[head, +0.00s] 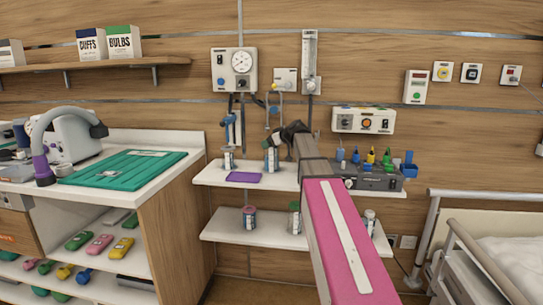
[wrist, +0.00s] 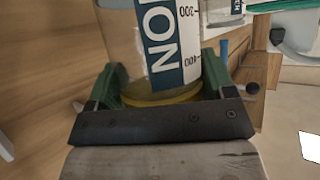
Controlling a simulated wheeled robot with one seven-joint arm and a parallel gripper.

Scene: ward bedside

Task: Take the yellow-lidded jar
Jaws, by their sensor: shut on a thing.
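In the wrist view my gripper (wrist: 162,76) has its green finger pads on both sides of a clear jar (wrist: 122,42) and is shut on it. The jar has a white and teal label with large letters and a number scale. Its yellow lid (wrist: 160,98) is at the end nearest my palm. The jar's far end is cut off by the top of the picture. In the head view my dark gripper (head: 292,132) is small, above the upper wall shelf (head: 210,178). I cannot tell the held jar apart clearly there.
Jars stand on the upper shelf (head: 228,158) and lower shelf (head: 249,217). A purple mat (head: 243,177) lies on the upper shelf. A grey case (head: 372,181) with coloured items is right of my arm. Wall devices (head: 233,70) hang behind. A bed rail (head: 470,193) is at right.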

